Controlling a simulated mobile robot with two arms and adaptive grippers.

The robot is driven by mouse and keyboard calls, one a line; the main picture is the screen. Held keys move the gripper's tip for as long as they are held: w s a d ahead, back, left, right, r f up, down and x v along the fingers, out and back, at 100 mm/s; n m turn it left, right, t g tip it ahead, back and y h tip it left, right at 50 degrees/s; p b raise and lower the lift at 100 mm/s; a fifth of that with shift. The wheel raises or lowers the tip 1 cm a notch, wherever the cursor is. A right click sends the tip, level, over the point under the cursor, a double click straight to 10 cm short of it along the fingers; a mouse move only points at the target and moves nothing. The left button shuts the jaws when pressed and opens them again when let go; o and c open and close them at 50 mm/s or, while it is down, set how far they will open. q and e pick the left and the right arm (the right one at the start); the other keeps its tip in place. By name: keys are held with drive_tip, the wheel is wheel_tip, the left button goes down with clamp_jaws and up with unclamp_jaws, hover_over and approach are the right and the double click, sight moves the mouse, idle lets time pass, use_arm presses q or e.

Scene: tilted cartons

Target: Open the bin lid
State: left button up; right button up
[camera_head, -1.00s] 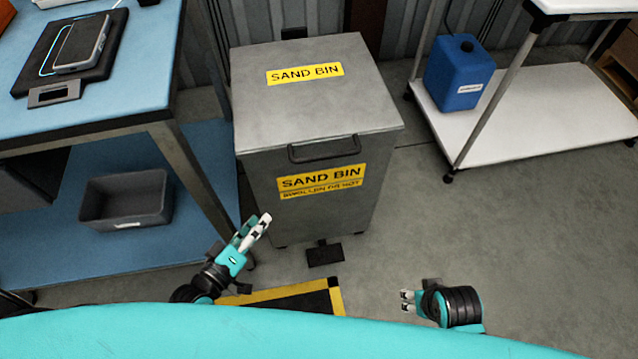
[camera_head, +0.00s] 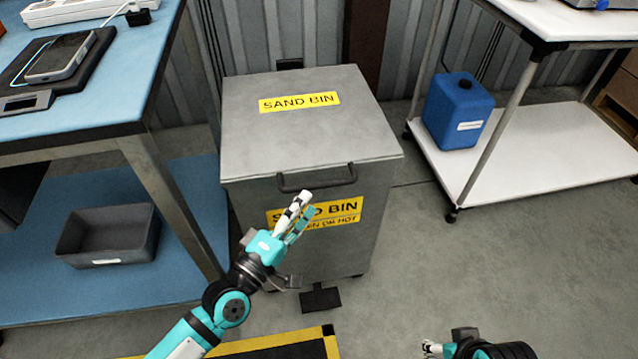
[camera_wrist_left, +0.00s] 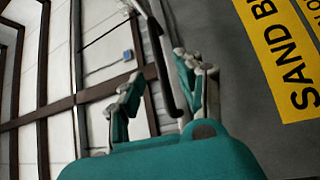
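The grey sand bin (camera_head: 340,245) stands on the floor with its lid (camera_head: 310,125) closed. A dark bar handle (camera_head: 317,180) sits at the lid's front edge. My left gripper (camera_head: 305,208) is in front of the bin, just below the handle, and covers part of the yellow front label. In the left wrist view its fingers (camera_wrist_left: 165,88) are spread apart with nothing between the pads. The handle (camera_wrist_left: 163,60) shows there beyond the fingertips, apart from them as far as I can tell. My right gripper (camera_head: 430,347) is low at the bottom edge, small and partly cut off.
A blue-topped bench (camera_head: 75,135) with a grey tray (camera_head: 110,235) on its lower shelf stands close on the left. A white shelf cart (camera_head: 560,150) with a blue canister (camera_head: 457,110) is on the right. A black pedal (camera_head: 320,298) lies at the bin's foot.

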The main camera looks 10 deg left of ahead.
sight(319, 183)
use_arm(q)
drive_tip(key=x, duration=0.6)
drive_tip(key=shift+w+d, duration=0.1)
drive_tip(key=shift+c, duration=0.2)
clamp_jaws()
